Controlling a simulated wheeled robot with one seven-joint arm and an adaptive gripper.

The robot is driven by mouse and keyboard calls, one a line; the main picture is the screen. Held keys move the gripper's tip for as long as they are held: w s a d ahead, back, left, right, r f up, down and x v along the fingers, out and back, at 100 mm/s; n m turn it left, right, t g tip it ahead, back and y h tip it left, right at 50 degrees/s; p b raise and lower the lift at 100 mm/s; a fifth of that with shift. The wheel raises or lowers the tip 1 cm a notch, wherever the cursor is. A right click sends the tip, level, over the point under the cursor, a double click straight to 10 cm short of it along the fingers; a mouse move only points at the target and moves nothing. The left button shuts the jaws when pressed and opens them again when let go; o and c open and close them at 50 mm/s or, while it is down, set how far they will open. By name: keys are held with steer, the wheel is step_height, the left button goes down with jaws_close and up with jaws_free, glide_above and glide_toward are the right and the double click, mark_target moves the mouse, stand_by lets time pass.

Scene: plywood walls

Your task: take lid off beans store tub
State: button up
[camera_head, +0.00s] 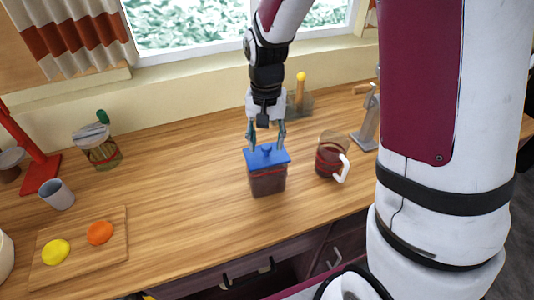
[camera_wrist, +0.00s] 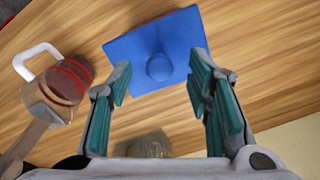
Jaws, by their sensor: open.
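The beans store tub (camera_head: 268,183) stands upright on the wooden counter, a clear-sided box with dark reddish contents. Its blue lid (camera_head: 279,158) with a round knob sits on top. In the wrist view the lid (camera_wrist: 125,55) fills the top middle, its knob (camera_wrist: 159,67) facing me. My gripper (camera_head: 266,146) points down just above the lid. In the wrist view my gripper (camera_wrist: 160,85) is open, its teal-padded fingers apart on either side of the knob's line and holding nothing. The tub's body is mostly hidden under the lid in the wrist view.
A jug (camera_head: 328,158) with a white handle stands close to the tub's right. A grey metal stand (camera_head: 370,122) is farther right. A board (camera_head: 78,262) with yellow and orange discs, a grey cup (camera_head: 58,194) and a jar (camera_head: 100,150) are left. Counter left of the tub is clear.

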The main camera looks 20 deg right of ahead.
steer(key=shift+f, duration=1.3)
steer(key=shift+c, duration=0.2)
steer(key=c, duration=1)
steer(key=shift+r, duration=0.15)
steer(key=shift+w+r, duration=0.1)
steer(key=shift+r, duration=0.5)
step_height(320, 180, up, 2)
steer(key=shift+r+b, duration=0.1)
steer(key=shift+b, duration=0.3)
steer(key=s+d, duration=0.3)
steer(key=d, duration=0.1)
steer(key=s+d+r+b, duration=0.1)
steer(key=s+d, duration=0.2)
steer(key=d, duration=0.2)
steer(key=s+d, duration=0.3)
steer(key=d, duration=0.1)
steer(key=shift+s+d+r, duration=0.1)
steer(key=shift+d+r, duration=0.05)
